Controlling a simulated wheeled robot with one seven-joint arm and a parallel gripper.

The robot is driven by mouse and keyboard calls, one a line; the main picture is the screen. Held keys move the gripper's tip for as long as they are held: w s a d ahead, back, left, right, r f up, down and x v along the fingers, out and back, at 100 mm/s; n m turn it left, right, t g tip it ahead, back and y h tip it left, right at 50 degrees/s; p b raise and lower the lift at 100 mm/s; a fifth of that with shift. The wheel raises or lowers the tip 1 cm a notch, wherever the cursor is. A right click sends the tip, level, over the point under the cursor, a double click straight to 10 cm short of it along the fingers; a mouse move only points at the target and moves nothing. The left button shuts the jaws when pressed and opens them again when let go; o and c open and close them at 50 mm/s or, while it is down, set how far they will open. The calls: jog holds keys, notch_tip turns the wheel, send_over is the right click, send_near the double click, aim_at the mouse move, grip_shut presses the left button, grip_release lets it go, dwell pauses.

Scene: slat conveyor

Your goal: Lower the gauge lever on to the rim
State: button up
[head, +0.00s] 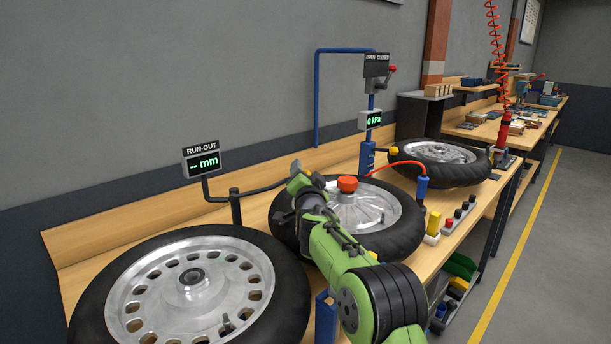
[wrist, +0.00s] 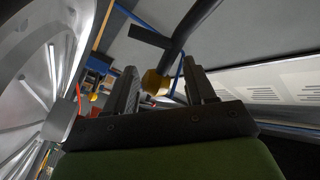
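The gauge lever (head: 262,188) is a dark bar running right from a short post beside the RUN-OUT display (head: 202,163), which reads "-- mm". It stands raised near the left side of the middle wheel, whose silver rim (head: 378,208) has a red hub knob (head: 347,184). My gripper (head: 298,178) is at the lever's right end and covers its tip in the head view. In the wrist view my gripper (wrist: 163,85) is open, with the lever's yellow knob (wrist: 155,82) between the fingers, nearer the left one. A gap shows on the right side.
A large wheel (head: 90,310) lies in front at left, and another wheel (head: 440,165) lies farther back. A blue stand (head: 367,155) with a 0 kPa display rises behind the middle wheel. Small coloured pieces (head: 449,223) line the bench's right edge.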

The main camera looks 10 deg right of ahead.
notch_tip(320, 180, up, 10)
jog(key=p, duration=0.3)
jog(key=shift+p, duration=0.35)
